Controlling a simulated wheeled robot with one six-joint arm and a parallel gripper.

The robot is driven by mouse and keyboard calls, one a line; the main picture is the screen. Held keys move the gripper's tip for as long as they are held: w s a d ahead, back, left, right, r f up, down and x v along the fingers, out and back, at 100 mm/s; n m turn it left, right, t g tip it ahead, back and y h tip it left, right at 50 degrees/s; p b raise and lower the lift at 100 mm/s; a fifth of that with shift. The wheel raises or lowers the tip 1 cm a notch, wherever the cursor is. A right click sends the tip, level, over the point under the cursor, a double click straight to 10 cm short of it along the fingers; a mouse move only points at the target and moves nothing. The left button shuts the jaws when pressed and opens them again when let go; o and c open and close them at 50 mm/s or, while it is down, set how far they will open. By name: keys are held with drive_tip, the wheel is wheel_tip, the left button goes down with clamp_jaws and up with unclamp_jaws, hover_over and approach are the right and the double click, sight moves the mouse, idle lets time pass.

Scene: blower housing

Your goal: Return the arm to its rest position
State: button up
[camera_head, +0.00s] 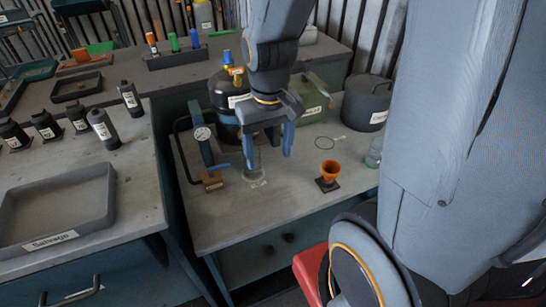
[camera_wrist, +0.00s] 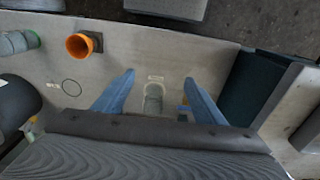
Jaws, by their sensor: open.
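My gripper (camera_head: 268,152) is open above the right-hand workbench (camera_head: 225,222), its two blue fingers pointing down. In the wrist view the gripper (camera_wrist: 155,100) has its fingers spread wide with nothing held between them. A clear glass (camera_head: 252,162) stands on the bench below the fingers, close to the left finger in the head view. It also shows between and beyond the fingers in the wrist view (camera_wrist: 153,102). My arm comes down from the top of the head view, bent over the bench.
An orange cup (camera_head: 331,172) on a dark base and a glass jar (camera_head: 374,152) stand to the right. A gauge stand (camera_head: 203,140), black tank (camera_head: 228,95), green box (camera_head: 312,97) and grey pot (camera_head: 367,102) surround the gripper. The left bench holds a Salvage tray (camera_head: 60,205) and dark bottles.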

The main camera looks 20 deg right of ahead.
drive_tip(key=s, duration=0.3)
drive_tip(key=shift+s+r, duration=0.15)
drive_tip(key=shift+c, duration=0.4)
idle(1.6)
